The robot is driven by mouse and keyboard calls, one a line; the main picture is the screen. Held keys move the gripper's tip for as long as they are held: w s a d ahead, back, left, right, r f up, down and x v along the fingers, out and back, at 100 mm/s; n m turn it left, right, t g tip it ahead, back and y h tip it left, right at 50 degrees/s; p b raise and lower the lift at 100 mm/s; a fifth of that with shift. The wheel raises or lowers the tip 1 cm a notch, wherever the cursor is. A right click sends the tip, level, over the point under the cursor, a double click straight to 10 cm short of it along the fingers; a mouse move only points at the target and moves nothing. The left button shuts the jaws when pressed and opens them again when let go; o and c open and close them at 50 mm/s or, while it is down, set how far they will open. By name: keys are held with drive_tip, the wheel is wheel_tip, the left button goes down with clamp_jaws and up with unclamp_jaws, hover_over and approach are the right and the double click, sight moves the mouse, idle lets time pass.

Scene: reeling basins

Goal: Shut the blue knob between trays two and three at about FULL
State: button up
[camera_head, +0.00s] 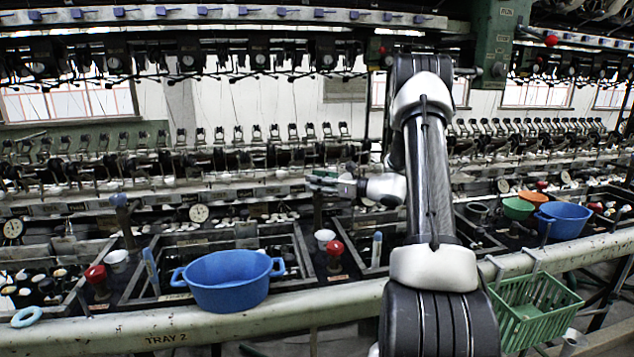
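My gripper (318,181) reaches in from the right, with its fingers pointing left. It is over the top of a dark upright post (318,212) between the tray with the blue basin and the tray to its right. No blue knob shows clearly on this post; the gripper covers its top. I cannot tell whether the fingers are open or shut, or touch anything. A similar post farther left carries a blue knob (118,200). The label TRAY 2 (166,338) is on the front rail. I see no readable FULL mark.
A blue two-handled basin (228,283) stands at the tray front. Red knobs (335,247) (95,274), a white cup (324,238) and a blue-topped rod (377,243) stand nearby. A green basket (535,308) hangs on the rail at right. Reeling machinery fills the back.

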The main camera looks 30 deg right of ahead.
drive_tip(key=shift+c, duration=0.9)
drive_tip(key=shift+m+t+h, duration=0.3)
drive_tip(key=shift+h, duration=0.1)
drive_tip(key=m+t+h, duration=0.2)
drive_tip(key=m+h, duration=0.1)
drive_tip(key=h, duration=0.1)
drive_tip(key=shift+h, duration=0.4)
drive_tip(key=shift+d+m+t+h, duration=0.1)
drive_tip(key=shift+m+t+h, duration=0.25)
drive_tip(key=shift+m+h, duration=1)
drive_tip(key=shift+m+t+h, duration=0.35)
drive_tip(key=shift+m+h, duration=0.5)
drive_tip(key=shift+h, duration=0.9)
drive_tip(key=o, duration=1)
